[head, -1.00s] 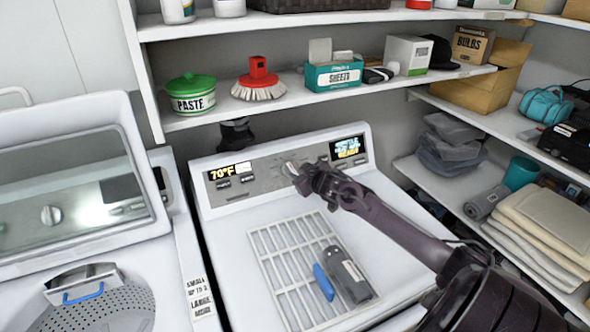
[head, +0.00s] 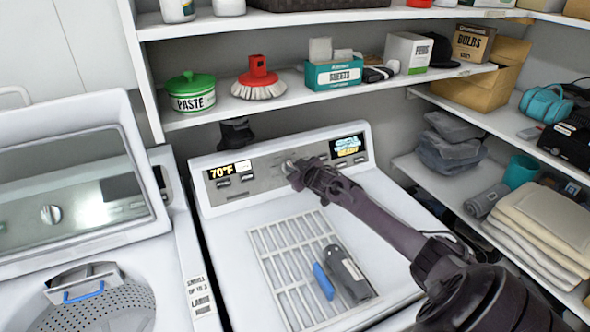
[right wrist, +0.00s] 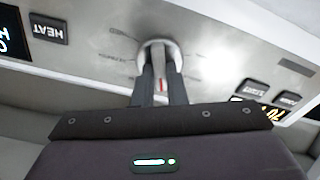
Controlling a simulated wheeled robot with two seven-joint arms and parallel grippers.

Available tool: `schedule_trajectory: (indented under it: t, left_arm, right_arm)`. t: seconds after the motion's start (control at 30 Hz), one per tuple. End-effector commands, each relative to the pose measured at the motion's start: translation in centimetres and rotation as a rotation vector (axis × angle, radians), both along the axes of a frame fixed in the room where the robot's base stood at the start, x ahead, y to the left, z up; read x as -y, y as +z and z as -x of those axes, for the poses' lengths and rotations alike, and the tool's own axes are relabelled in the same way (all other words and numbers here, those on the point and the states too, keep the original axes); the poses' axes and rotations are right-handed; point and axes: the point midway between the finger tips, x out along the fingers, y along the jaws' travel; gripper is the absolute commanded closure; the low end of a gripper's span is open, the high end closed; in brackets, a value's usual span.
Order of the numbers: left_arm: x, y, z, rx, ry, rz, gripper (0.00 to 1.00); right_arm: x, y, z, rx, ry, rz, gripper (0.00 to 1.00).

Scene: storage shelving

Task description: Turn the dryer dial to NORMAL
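The dryer (head: 215,183) is white, with a grey control panel along its back. Its round silver dial (head: 287,166) sits mid-panel, partly covered by my right gripper (head: 292,171). In the right wrist view, the dial (right wrist: 156,44) shows a raised bar with a red mark. The two dark fingers of my right gripper (right wrist: 161,82) lie on either side of this bar, close together, and look shut on it. The labels around the dial are too blurred to read, so its setting cannot be told. My left gripper is not in view.
A white rack (head: 268,262) with a grey and blue object (head: 346,275) lies on the dryer top. A washer (head: 150,235) stands at left. A shelf (head: 220,112) runs above the panel, and shelving with towels (head: 540,225) stands at right.

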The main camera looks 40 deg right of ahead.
Motion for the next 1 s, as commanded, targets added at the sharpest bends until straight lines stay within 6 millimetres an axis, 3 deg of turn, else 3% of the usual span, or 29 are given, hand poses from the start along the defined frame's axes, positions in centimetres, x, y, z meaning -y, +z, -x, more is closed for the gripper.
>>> schedule_trajectory:
  t: [0.47,1.0]
  left_arm:
    - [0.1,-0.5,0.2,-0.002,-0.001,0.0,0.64]
    - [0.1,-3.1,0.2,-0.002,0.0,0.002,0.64]
  right_arm:
    - [0.0,-0.1,0.0,-0.019,0.03,0.059,1.0]
    - [-0.1,-0.2,0.0,-0.141,0.22,0.45,1.0]
